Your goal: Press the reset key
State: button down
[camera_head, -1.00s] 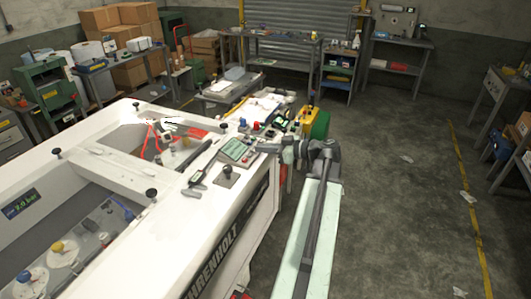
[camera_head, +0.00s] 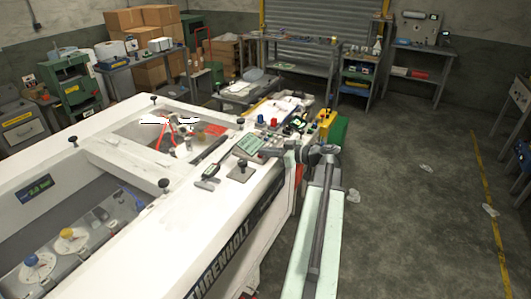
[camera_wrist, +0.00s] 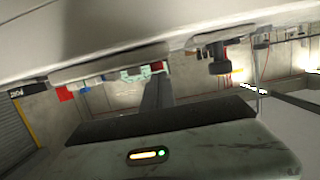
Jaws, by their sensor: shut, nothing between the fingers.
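A control panel (camera_head: 249,143) with a greenish face lies on top of the white machine's right edge in the head view. Its keys are too small to tell apart, so I cannot pick out the reset key. My gripper (camera_head: 266,151) is at the panel's right edge; I cannot tell whether it touches. In the wrist view my gripper (camera_wrist: 157,88) shows as a dark finger shape reaching up from a dark bar, shut and empty. The wrist picture is upside down, with a teal-edged panel part (camera_wrist: 135,74) just left of the fingertips.
A black knob on a square base (camera_head: 242,167) stands in front of the panel; a dark knob (camera_wrist: 219,67) also hangs in the wrist view. A handheld device (camera_head: 209,175) lies to the left. The floor (camera_head: 400,210) to the right is mostly clear.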

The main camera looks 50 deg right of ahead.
notch_tip(320, 180, down, 2)
jog(key=shift+s+b, duration=0.1)
jog(key=shift+b, duration=0.75)
jog(key=shift+a+r, duration=0.1)
jog(key=shift+a, duration=0.05)
jog(key=shift+r, duration=0.1)
jog(key=r+p, duration=0.5)
jog(key=shift+s+r+p, duration=0.3)
jog(key=shift+r, duration=0.05)
jog(key=p+v, duration=0.1)
jog(key=v, duration=0.8)
jog(key=shift+d+f, duration=0.25)
jog(key=shift+f, duration=0.05)
jog(key=shift+s, duration=0.1)
